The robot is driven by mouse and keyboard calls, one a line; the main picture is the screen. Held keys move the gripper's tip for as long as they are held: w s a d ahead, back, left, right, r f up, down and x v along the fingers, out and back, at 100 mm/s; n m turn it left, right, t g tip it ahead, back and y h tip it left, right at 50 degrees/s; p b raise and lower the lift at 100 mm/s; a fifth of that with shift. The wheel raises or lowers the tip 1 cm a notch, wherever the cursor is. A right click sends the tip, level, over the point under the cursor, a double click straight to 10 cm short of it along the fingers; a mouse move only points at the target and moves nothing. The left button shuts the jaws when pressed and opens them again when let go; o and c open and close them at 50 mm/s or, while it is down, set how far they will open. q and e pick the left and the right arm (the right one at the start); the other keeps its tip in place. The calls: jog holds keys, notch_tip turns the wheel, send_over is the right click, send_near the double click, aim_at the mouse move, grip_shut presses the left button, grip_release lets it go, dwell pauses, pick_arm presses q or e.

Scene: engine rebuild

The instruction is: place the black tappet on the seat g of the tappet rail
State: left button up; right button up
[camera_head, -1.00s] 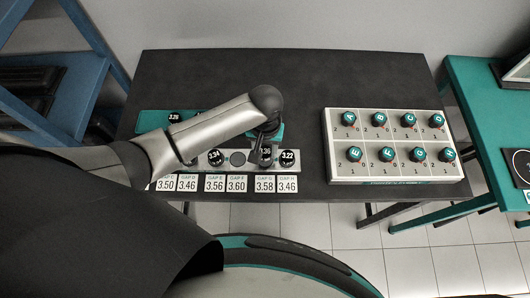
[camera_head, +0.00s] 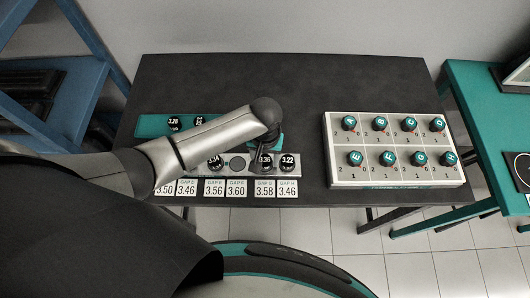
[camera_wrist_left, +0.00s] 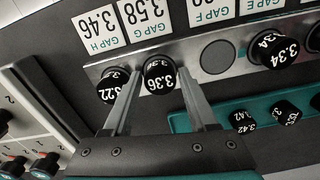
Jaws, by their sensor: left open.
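The tappet rail (camera_head: 297,170) is a light metal strip along the table's front, with printed gap labels before it. A black tappet marked 3.36 (camera_wrist_left: 158,76) sits upright at seat g, in line with the GAP G 3.58 label (camera_wrist_left: 143,14). My left gripper (camera_wrist_left: 161,78) is open, its two fingers on either side of this tappet; contact cannot be told. A black tappet marked 3.22 (camera_wrist_left: 112,88) stands at seat h, close beside one finger. Seat f (camera_wrist_left: 217,57) is an empty dark round. A tappet marked 3.34 (camera_wrist_left: 272,48) stands at seat e. My right gripper is out of view.
A teal tray (camera_head: 152,125) with several small black tappets lies behind the rail, partly hidden by my left arm. A white box (camera_head: 333,176) with several lettered teal knobs stands to the right. The table's back half is clear.

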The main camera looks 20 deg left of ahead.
aim_at(265, 160)
pick_arm(q)
notch_tip(265, 160, up, 12)
jog(key=p, duration=0.2)
jog(key=shift+r, duration=0.15)
